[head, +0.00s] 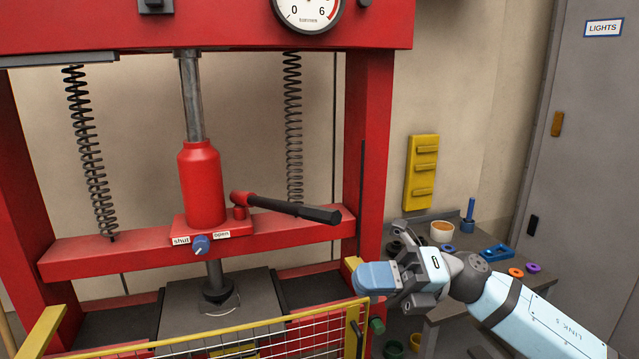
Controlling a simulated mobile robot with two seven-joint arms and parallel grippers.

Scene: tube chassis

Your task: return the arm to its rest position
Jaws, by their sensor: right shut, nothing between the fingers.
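My right arm comes in from the lower right. Its gripper (366,277) is shut and holds nothing. In the picture its blue fingers point left and overlap the foot of the red press's right post, just above the corner of the yellow mesh guard (270,338). I cannot tell whether the fingers touch anything. My left gripper is out of view. The red press (367,150) fills the left and middle, with a red jack (202,180) and a black-gripped lever (300,209) sticking out to the right. A blue knob (201,245) sits below the "shut" and "open" labels.
Behind my right arm, a grey bench (450,323) holds a tan bowl (442,231), a blue tray (497,252) and several coloured rings. A yellow rack (422,172) hangs on the wall. A grey door (585,130) stands at the right.

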